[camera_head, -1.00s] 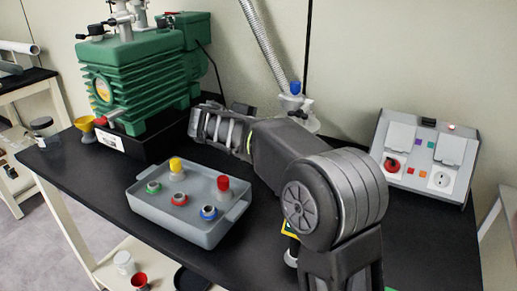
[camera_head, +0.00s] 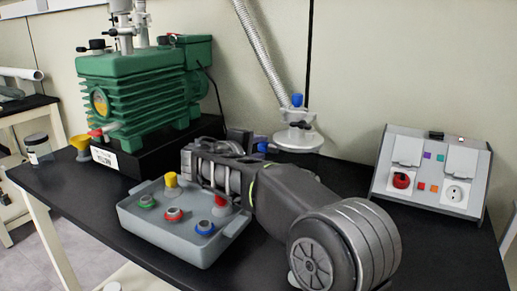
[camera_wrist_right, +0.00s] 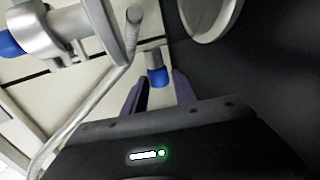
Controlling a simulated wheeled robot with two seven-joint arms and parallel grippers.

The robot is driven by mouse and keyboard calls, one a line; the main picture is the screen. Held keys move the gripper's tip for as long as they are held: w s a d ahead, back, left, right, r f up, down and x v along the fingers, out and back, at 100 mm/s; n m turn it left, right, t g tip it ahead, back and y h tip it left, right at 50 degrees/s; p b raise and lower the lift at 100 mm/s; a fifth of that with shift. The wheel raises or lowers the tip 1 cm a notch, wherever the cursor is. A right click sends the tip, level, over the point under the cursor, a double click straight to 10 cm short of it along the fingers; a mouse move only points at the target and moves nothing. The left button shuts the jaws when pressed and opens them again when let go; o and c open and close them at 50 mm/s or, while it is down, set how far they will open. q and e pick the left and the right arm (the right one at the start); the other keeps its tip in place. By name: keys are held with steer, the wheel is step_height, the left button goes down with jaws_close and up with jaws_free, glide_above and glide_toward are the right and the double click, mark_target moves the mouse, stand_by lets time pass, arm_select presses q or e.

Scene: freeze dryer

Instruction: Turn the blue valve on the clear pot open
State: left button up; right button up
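The clear pot (camera_head: 299,138) stands at the back of the black table, with a blue cap (camera_head: 297,100) on top. A second blue piece (camera_head: 262,147) shows low beside it, near my right gripper (camera_head: 245,142). I cannot tell which is the valve. In the right wrist view, a blue cap on a grey stem (camera_wrist_right: 157,77) sits between the two purple fingers of my right gripper (camera_wrist_right: 160,90). The fingers are open, with a gap on each side. A larger blue cap (camera_wrist_right: 10,43) is at far left there. My left gripper is not in view.
A grey tray (camera_head: 228,238) with colored knobs lies just in front of my right gripper. A green pump (camera_head: 140,90) stands at the left. A socket panel (camera_head: 385,185) is at the right. A ribbed hose (camera_head: 258,45) runs above the pot.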

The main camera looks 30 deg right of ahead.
steer(key=shift+o, duration=1.3)
steer(key=p+v, duration=0.1)
steer(key=v, duration=0.6)
steer(key=shift+s+a, duration=0.15)
steer(key=shift+a, duration=0.2)
steer(key=shift+r, duration=0.1)
